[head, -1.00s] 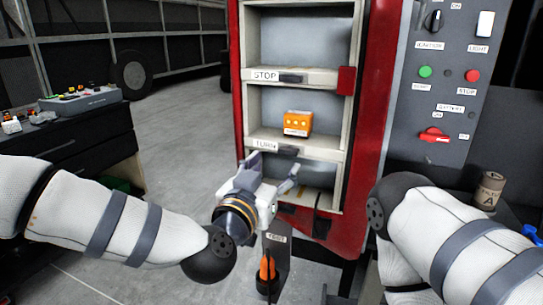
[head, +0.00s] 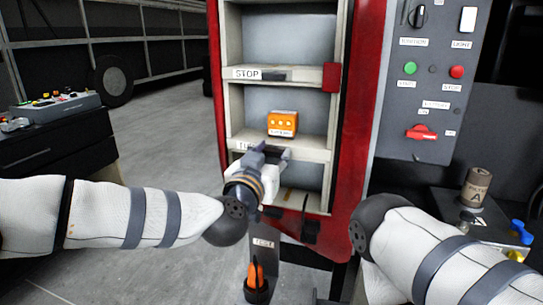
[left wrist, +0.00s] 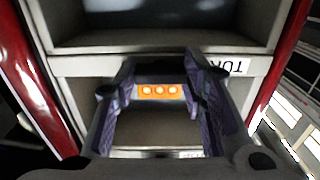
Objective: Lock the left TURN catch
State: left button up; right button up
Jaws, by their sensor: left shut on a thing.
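The TURN label (head: 246,146) is on the pale shelf edge below the orange box, partly covered by my gripper. My left gripper (head: 266,151) is at that edge, just right of the label. In the left wrist view its two fingers (left wrist: 164,85) stand either side of the dark TURN catch (left wrist: 160,77), shut on it. The catch is mostly hidden in the head view, so its exact angle cannot be told. The TURN label shows upside down in the wrist view (left wrist: 226,68). My right gripper is out of view; only its arm shows.
An orange box (head: 282,123) with round lights sits on the shelf above. A STOP catch (head: 275,75) is on the higher shelf edge. A grey switch panel (head: 435,90) stands right of the red cabinet frame (head: 367,100). An orange tool (head: 256,273) stands below.

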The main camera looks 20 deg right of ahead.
pick_arm(q)
jog(key=n, duration=0.5)
jog(key=shift+f, duration=0.1)
jog(key=shift+n+b, duration=1.1)
jog(key=shift+n, duration=5.3)
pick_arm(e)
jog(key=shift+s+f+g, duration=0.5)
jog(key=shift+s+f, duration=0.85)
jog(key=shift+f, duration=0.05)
pick_arm(q)
jog(key=o, duration=1.2)
jog(key=shift+c, duration=0.2)
